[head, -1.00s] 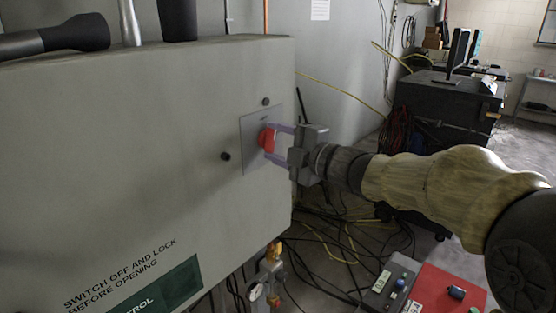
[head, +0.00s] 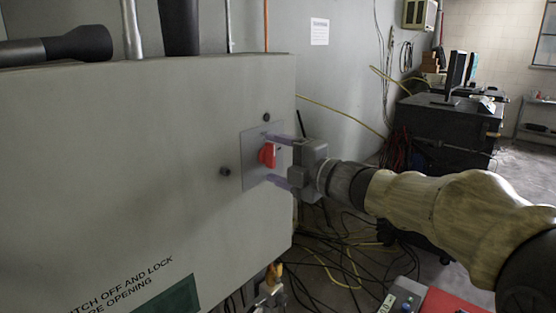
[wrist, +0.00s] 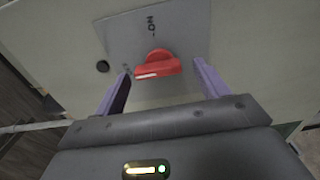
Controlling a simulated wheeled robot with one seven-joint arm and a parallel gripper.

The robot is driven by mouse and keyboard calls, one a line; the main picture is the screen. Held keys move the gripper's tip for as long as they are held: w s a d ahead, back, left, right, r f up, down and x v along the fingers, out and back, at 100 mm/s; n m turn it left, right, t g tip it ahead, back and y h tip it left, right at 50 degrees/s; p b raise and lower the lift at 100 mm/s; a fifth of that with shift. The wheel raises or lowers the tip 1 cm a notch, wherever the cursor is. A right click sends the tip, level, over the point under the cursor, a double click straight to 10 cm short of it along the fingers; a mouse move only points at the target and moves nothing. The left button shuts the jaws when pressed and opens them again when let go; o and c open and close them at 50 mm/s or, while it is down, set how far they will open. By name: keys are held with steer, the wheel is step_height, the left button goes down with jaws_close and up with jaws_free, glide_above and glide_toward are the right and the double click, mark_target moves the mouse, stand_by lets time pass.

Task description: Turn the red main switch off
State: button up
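The red main switch (head: 267,155) is a rotary knob on a square grey plate (head: 252,178) on the side of a large grey cabinet. In the wrist view the red knob (wrist: 157,66) shows a white mark on its grip, with "ON" lettered above it on the plate; the second label is partly hidden. My gripper (head: 272,158) is open, its two purple fingers one above and one below the knob in the head view. In the wrist view the gripper (wrist: 160,82) has a finger on each side, apart from the knob.
Two dark round fasteners flank the plate. Cables lie on the floor below my arm, and a red box (head: 450,302) is at the lower right. A dark desk with monitors stands behind.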

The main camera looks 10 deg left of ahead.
steer(key=b+v, duration=0.1)
steer(key=v, duration=1.6)
steer(key=shift+s, duration=0.15)
steer(key=shift+d, duration=0.15)
steer(key=shift+c, duration=0.2)
